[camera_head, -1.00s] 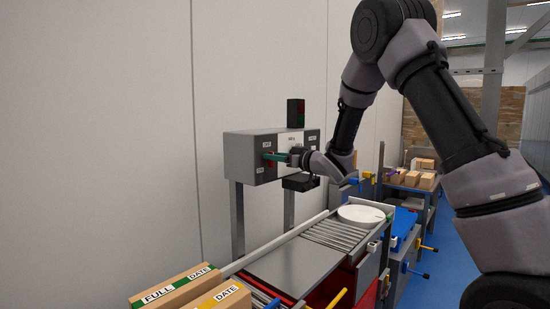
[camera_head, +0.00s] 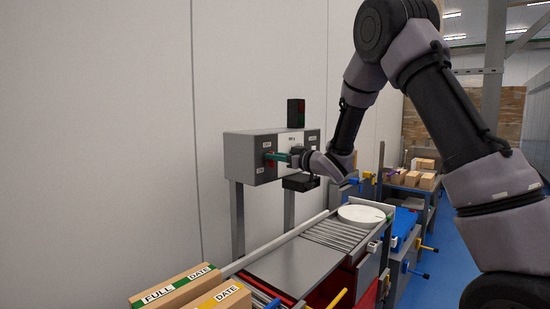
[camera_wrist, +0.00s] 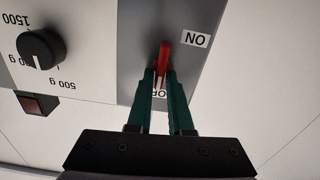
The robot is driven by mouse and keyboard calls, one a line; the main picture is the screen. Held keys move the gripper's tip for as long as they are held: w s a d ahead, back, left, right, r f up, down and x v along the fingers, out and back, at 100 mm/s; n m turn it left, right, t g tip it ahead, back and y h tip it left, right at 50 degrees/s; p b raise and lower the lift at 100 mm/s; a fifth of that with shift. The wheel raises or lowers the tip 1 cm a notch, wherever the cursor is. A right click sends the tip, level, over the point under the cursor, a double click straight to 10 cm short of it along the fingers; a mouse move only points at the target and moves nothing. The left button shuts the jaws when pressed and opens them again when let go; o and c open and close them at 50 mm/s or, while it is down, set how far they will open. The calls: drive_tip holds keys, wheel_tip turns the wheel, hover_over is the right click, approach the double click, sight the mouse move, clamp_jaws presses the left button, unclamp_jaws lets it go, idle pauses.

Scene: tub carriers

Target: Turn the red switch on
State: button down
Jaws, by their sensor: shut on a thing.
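The red switch (camera_wrist: 163,55) is a small lever on the grey panel (camera_wrist: 190,72) in the wrist view. An ON label (camera_wrist: 195,40) sits beside its far end. My gripper (camera_wrist: 162,76) has green fingers and is shut on the lever, one finger on each side. In the head view my gripper (camera_head: 270,156) reaches the left part of the grey control box (camera_head: 240,160), and a bit of red shows just below its fingers.
A small red-green light (camera_head: 296,113) stands on the box. A roller conveyor (camera_head: 325,237) with a white round plate (camera_head: 361,213) runs below. Cartons (camera_head: 177,287) stand at the front.

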drive_tip(key=shift+s+n, duration=0.1)
drive_tip(key=shift+n, duration=0.2)
drive_tip(key=n, duration=0.4)
drive_tip(key=f+n, duration=0.1)
drive_tip(key=n, duration=0.7)
drive_tip(key=shift+s+a+f, duration=0.25)
drive_tip(key=shift+s, duration=0.15)
drive_tip(key=shift+f+n, duration=0.15)
drive_tip(key=shift+n, duration=1.85)
drive_tip(key=shift+d, duration=0.1)
